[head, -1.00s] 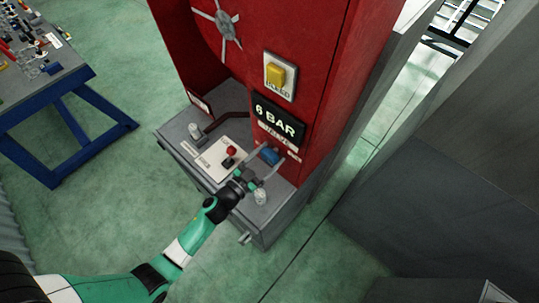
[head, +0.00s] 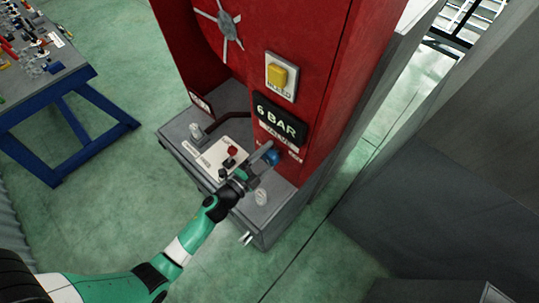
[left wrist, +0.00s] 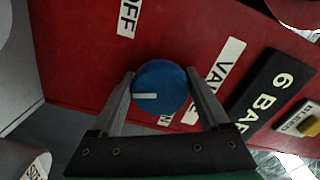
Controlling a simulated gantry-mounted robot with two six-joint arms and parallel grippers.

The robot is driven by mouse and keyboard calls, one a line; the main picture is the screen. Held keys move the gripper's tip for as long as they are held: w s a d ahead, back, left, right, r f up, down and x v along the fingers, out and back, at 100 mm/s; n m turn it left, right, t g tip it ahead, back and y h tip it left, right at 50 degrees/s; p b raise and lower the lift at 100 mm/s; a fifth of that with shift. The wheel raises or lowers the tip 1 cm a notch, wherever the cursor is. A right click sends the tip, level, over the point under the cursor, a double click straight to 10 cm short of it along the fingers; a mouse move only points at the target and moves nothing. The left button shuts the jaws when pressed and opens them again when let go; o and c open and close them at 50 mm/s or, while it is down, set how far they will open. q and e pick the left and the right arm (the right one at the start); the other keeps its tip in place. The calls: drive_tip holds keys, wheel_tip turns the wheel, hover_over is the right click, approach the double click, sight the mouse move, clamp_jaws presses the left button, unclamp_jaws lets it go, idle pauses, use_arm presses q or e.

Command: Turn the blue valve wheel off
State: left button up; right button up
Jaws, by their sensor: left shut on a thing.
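The blue valve wheel (head: 271,156) is a round knob low on the red panel, under the valve label. In the left wrist view the wheel (left wrist: 160,80) faces me, with a white mark on its left part. An OFF label (left wrist: 128,17) is on the panel at the upper left. My left gripper (head: 265,156) is shut on the wheel, one finger on each side of its rim. The left gripper's fingers also show in the left wrist view (left wrist: 160,90). My right gripper is not in view.
A black 6 BAR display (head: 279,120) and a yellow button (head: 277,74) are above the wheel. A blue-legged workbench (head: 85,110) is at the left.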

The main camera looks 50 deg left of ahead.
use_arm(q)
drive_tip(key=m, duration=0.3)
drive_tip(key=shift+r+m, duration=0.1)
drive_tip(key=shift+m, duration=0.3)
drive_tip(key=m, duration=0.3)
drive_tip(key=shift+m+b, duration=0.3)
drive_tip(key=m, duration=0.6)
drive_tip(key=shift+r+b, duration=0.15)
drive_tip(key=shift+b, duration=0.15)
drive_tip(key=shift+m, duration=0.3)
drive_tip(key=o, duration=1.2)
drive_tip(key=shift+o, duration=0.2)
drive_tip(key=s+d, duration=0.1)
drive_tip(key=s, duration=1)
drive_tip(key=shift+s, duration=0.3)
drive_tip(key=shift+d, duration=0.1)
